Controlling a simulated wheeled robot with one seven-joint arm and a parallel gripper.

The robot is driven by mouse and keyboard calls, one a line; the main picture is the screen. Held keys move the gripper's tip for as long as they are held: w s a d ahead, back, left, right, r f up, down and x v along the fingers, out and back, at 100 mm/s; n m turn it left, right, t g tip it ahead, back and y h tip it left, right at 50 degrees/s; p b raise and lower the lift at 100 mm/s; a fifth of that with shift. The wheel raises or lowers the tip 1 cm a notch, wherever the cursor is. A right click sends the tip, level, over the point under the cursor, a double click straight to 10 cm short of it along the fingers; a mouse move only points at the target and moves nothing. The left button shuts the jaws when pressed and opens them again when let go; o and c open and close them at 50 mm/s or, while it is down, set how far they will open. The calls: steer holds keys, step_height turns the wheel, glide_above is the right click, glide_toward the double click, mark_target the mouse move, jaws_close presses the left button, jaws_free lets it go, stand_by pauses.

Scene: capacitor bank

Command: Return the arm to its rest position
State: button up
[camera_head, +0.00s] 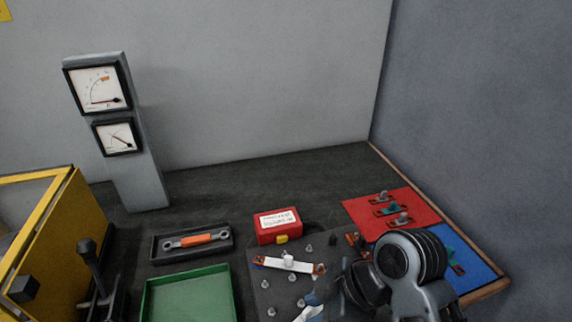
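My arm (418,268) shows at the lower right of the head view, with grey and black rounded links. It stands over the right part of a dark grey board (278,284) with several small knobs. A dark part of the arm reaches left over the board. My gripper's fingertips cannot be made out, so I cannot tell whether it is open, shut or holding anything. The arm hides part of the board and part of a blue mat (478,263) behind it.
A white link (288,264) lies across the board. A red box (278,225), a red mat (422,213) with several small parts, a black tray with an orange-handled wrench (197,240), a green tray (187,295) and a yellow cabinet (62,245) surround it. A meter column (136,170) stands back left.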

steer(key=shift+s+d+f, duration=0.1)
steer(key=shift+f, duration=0.35)
steer(key=shift+s+d+f+m+t, duration=0.15)
steer(key=shift+s+f+m+t, duration=0.3)
steer(key=shift+f+m, duration=0.2)
steer(key=s+d+f+m+t+h, duration=0.1)
steer(key=s+d+f+m+t, duration=0.25)
steer(key=s+m, duration=0.2)
steer(key=s+d+f+m+t+h, duration=0.25)
steer(key=s+d+m, duration=0.2)
steer(key=s, duration=0.25)
steer(key=s+d+r+m+t+h, duration=0.1)
steer(key=s+d+r+m+t, duration=0.1)
steer(key=s+r, duration=0.6)
steer(key=s+d+r+m+t+h, duration=0.1)
steer(key=s+d+r+m+t, duration=0.1)
steer(key=s+d+r+t, duration=0.3)
step_height(320, 180, up, 4)
steer(key=s, duration=0.2)
steer(key=shift+s+d, duration=0.4)
